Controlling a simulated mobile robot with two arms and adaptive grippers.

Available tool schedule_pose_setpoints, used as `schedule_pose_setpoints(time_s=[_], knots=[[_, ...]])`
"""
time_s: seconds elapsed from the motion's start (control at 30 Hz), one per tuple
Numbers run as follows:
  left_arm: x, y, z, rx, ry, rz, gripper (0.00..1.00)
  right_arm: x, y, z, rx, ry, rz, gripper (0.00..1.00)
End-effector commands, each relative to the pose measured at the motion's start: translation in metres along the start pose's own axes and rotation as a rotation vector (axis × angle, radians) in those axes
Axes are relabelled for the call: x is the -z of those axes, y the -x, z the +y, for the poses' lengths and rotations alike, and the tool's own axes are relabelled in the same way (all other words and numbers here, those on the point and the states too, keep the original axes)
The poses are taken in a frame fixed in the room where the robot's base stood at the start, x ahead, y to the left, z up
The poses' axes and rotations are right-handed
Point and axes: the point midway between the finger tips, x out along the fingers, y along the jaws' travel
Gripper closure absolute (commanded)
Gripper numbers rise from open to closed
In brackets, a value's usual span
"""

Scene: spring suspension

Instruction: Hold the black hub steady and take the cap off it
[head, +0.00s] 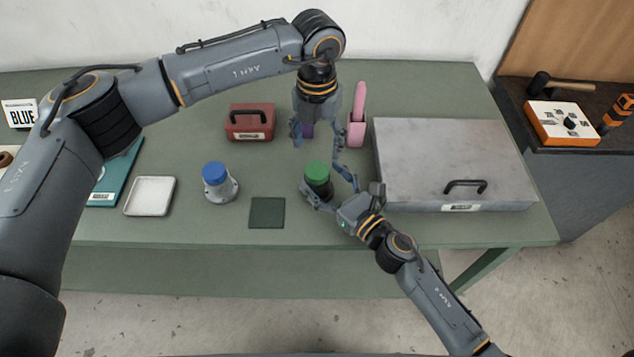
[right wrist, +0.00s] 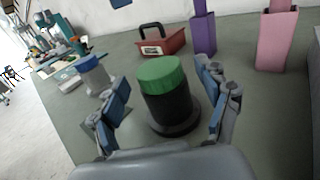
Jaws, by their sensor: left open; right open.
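The black hub (head: 318,187) stands upright on the green table with a green cap (head: 317,170) on top. In the right wrist view the hub (right wrist: 170,110) and its green cap (right wrist: 161,74) stand between the open fingers of my right gripper (right wrist: 165,112), with gaps on both sides. In the head view my right gripper (head: 330,189) reaches the hub from the lower right. My left gripper (head: 318,140) points down from above, behind and above the cap, open and apart from it.
A white hub with a blue cap (head: 219,184) stands to the left, beside a dark green mat (head: 267,213) and a white tray (head: 150,196). A red box (head: 249,122) and a pink holder (head: 357,125) stand behind. A large grey lidded case (head: 450,160) is close on the right.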

Motion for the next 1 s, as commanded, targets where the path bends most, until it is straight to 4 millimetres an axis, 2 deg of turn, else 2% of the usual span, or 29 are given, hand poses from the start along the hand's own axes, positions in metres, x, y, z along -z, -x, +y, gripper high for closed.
schedule_pose_setpoints(time_s=[0.2,0.5,0.57,0.87,0.9,1.0], knots=[[0.000,0.000,0.000,0.001,0.000,0.000,0.33,0.000,-0.018,0.000,0.000,-0.001,0.000,0.24],[0.000,0.000,0.000,0.001,-0.001,0.000,0.33,0.000,-0.019,0.000,0.000,-0.001,0.000,0.24],[0.000,0.000,0.000,0.001,-0.001,0.000,0.33,0.000,-0.019,0.000,0.000,-0.001,0.000,0.34],[0.000,0.000,0.000,0.001,-0.001,0.000,0.33,0.000,-0.019,0.000,0.000,-0.001,0.001,0.95],[0.000,0.000,0.000,0.001,-0.001,0.000,0.33,0.000,-0.019,0.000,0.000,-0.001,0.001,1.00],[0.000,0.000,0.000,0.001,-0.003,0.000,0.33,0.000,-0.019,0.000,0.000,-0.001,0.001,1.00]])
